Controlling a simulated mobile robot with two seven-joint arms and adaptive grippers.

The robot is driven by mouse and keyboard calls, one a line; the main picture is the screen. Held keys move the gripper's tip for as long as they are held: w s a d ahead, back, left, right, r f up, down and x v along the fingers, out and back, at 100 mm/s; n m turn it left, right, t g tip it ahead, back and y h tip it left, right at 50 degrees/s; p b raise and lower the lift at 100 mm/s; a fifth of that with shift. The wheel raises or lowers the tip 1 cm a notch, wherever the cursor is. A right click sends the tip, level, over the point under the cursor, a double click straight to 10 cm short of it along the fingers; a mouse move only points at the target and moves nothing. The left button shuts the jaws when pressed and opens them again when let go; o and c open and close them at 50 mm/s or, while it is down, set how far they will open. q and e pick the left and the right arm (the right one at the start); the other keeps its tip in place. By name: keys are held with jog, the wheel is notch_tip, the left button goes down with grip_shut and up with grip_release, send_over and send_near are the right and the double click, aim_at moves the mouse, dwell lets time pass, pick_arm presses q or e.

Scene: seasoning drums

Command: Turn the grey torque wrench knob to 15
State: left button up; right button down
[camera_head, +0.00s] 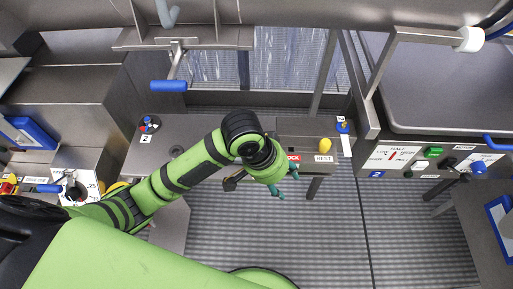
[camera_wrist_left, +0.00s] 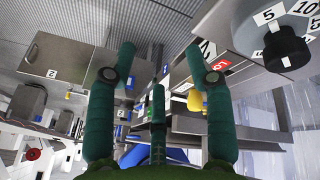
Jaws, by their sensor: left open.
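In the left wrist view, a round grey dial (camera_wrist_left: 248,28) with white number labels, 5 and 10 among them, is at the upper right. A black knob (camera_wrist_left: 285,52) sticks out from it. The dial is cut off by the picture edge, and its setting cannot be told. My left gripper (camera_wrist_left: 160,50) is open and empty, its teal fingers apart, to the left of the dial and not touching it. In the head view my left gripper (camera_head: 286,183) is by the front of a steel panel; the dial cannot be made out there. My right gripper is not in view.
A yellow knob (camera_head: 325,145) and red and white labels (camera_head: 293,157) are close to my gripper. A control panel (camera_head: 410,160) with switches is at the right. A blue-handled lever (camera_head: 168,86) hangs at the upper left. Grated floor (camera_head: 310,225) lies open below.

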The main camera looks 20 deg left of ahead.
pick_arm(q)
jog(key=w+a+r+y, duration=0.1)
jog(key=w+a+r, duration=0.1)
jog(key=w+a+r+n+g+y, duration=0.1)
jog(key=w+a+r, duration=0.1)
jog(key=a, duration=0.1)
jog(key=w+a+r+n+y, duration=0.1)
jog(key=w+a+r, duration=0.1)
jog(key=shift+a+r+g+y, duration=0.3)
jog(key=shift+r+y, duration=0.05)
jog(key=shift+y, duration=0.05)
jog(key=shift+a+r+n, duration=0.1)
jog(key=shift+a+n, duration=0.1)
jog(key=shift+n, duration=0.1)
jog(key=shift+f+p, duration=0.55)
jog(key=shift+f, duration=2.85)
grip_shut()
